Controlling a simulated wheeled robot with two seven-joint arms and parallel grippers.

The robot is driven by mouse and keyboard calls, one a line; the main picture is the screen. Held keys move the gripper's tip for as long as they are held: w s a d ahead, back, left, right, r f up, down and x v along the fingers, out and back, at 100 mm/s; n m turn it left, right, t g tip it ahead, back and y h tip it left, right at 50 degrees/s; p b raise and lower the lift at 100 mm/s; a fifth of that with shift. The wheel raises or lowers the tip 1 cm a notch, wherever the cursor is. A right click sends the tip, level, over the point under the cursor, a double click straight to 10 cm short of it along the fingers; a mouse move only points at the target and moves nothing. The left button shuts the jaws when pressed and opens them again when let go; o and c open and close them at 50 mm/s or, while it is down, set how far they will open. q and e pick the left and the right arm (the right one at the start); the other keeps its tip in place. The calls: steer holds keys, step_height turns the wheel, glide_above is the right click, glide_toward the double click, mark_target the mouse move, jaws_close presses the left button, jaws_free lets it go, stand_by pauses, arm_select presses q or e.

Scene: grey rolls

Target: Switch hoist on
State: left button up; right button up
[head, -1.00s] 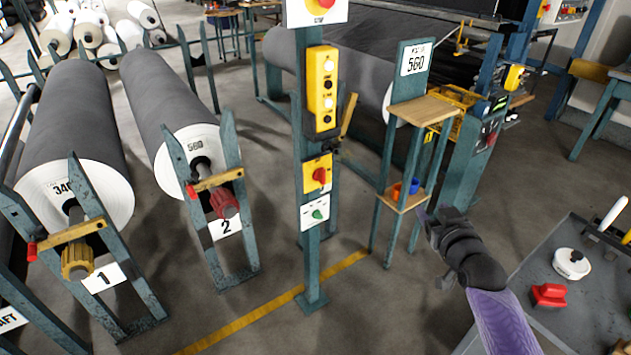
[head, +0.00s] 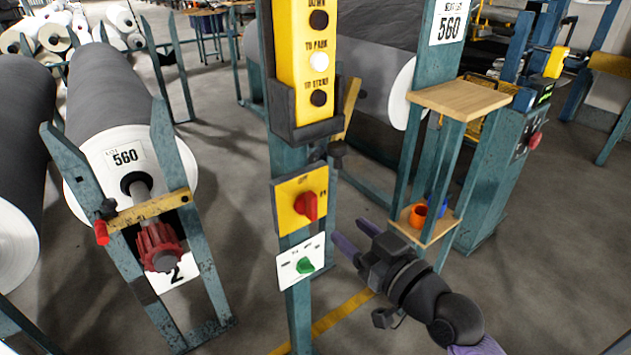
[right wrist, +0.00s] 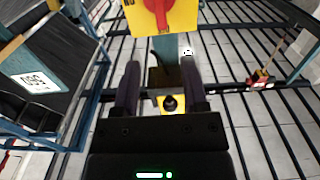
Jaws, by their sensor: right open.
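A yellow plate (head: 287,190) with a red rotary knob (head: 308,206) is fixed to a teal post (head: 299,322). The knob's handle looks upright; its small lettering is hard to read. Below it is a white plate (head: 288,271) with a green knob (head: 305,265). Above hangs a yellow push-button pendant (head: 287,60) in a dark holder. My right gripper (head: 353,237) is open and empty, just right of the post, apart from the plates. In the right wrist view the red knob (right wrist: 161,20) lies beyond the open fingers (right wrist: 162,72). My left gripper is not in view.
A teal stand with wooden shelves (head: 462,100) and an orange cup (head: 418,215) stands close to the right of my gripper. A grey roll (head: 110,95) on a rack is at left. A yellow floor line (head: 340,312) runs behind the post.

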steer(key=b+x, duration=0.3)
steer(key=x, duration=0.6)
steer(key=shift+w+a+b, duration=0.25)
steer(key=shift+a+b, duration=0.05)
steer(key=shift+b, duration=0.05)
steer(key=shift+c, duration=0.6)
jaws_close()
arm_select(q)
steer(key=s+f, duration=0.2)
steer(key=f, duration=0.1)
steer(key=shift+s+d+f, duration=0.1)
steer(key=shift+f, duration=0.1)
